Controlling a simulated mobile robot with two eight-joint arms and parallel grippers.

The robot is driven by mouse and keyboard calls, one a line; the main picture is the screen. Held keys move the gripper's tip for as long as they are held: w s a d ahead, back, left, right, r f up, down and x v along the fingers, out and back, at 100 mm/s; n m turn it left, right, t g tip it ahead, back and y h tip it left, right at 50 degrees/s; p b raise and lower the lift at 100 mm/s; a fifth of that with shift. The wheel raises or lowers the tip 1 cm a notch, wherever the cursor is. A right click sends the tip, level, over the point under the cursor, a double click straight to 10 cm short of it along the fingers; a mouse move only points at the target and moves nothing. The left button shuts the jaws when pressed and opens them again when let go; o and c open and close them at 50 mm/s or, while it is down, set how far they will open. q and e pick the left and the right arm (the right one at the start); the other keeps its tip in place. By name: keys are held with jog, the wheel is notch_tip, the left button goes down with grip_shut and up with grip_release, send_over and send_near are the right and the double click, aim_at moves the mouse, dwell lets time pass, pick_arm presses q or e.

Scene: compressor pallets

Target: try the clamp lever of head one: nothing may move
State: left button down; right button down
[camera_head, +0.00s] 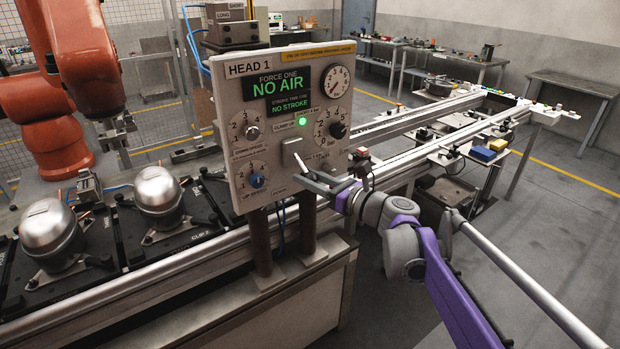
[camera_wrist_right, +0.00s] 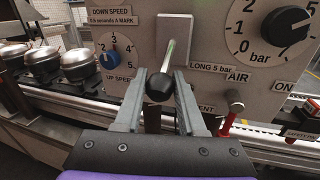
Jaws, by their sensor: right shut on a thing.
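The HEAD 1 control panel (camera_head: 262,172) stands on two posts beside the conveyor. Its green displays read NO AIR and NO STROKE (camera_head: 289,106), and a green lamp (camera_head: 302,121) by the clamp label is lit. The clamp lever (camera_head: 299,161) sticks out of a light plate (camera_wrist_right: 174,35) below that lamp. In the right wrist view its black ball knob (camera_wrist_right: 160,87) lies between the fingers of my right gripper (camera_wrist_right: 160,78), which are shut on it. The right gripper also shows in the head view (camera_head: 318,183), at the panel's lower right. My left gripper is not in view.
A gauge (camera_head: 335,82) and several knobs are on the panel. A red-handled valve (camera_wrist_right: 229,115) is right of my fingers. Rounded metal compressors (camera_head: 158,190) sit on pallets at left, below an orange robot arm (camera_head: 75,80).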

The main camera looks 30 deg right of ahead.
aim_at(312, 174)
dwell(0.4)
